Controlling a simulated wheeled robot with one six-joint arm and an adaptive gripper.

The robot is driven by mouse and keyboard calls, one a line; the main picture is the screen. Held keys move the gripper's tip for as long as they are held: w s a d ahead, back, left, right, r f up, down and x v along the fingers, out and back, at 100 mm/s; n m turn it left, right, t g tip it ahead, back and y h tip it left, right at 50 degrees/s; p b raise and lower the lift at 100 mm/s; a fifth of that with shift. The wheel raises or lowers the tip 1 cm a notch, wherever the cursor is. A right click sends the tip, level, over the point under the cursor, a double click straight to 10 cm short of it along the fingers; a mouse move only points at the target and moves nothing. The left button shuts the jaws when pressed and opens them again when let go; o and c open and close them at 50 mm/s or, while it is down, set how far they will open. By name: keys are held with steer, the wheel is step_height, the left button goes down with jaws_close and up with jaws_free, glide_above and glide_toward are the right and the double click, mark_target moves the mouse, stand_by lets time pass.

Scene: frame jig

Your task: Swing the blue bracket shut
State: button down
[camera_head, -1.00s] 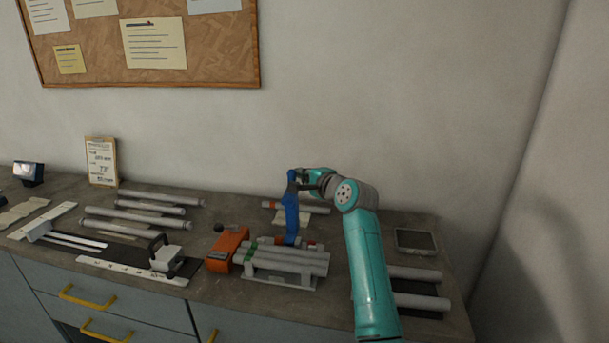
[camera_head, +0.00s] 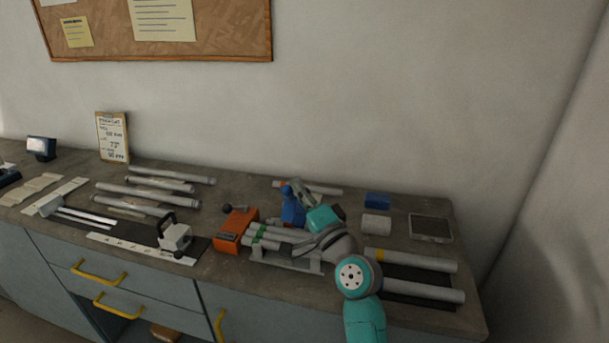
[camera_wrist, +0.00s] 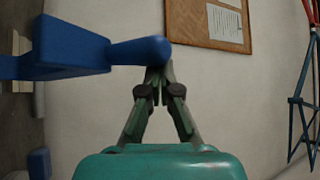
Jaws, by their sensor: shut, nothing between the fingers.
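The jig holds several grey tubes (camera_head: 270,240).
An orange clamp block (camera_head: 236,230) stands left of the jig. To the right are a blue block (camera_head: 377,200), a grey cylinder (camera_head: 376,225), a dark tray (camera_head: 431,228) and loose tubes (camera_head: 415,289). More tubes (camera_head: 150,190) lie left. The wall is behind.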

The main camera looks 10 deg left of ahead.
steer(key=s+f, duration=1)
steer(key=shift+a+f, duration=0.2)
steer(key=shift+f, duration=0.2)
steer(key=shift+s+f, duration=0.1)
steer(key=shift+s, duration=0.05)
step_height(320, 180, up, 4)
steer(key=w+d, duration=0.2)
steer(key=s+d+f, duration=0.1)
steer(key=d+f, duration=0.1)
steer(key=s+d+f, duration=0.1)
steer(key=d+f, duration=0.1)
steer(key=s+d+f, duration=0.1)
steer(key=d+f, duration=0.2)
steer(key=shift+s, duration=0.15)
steer(key=shift+a, duration=0.1)
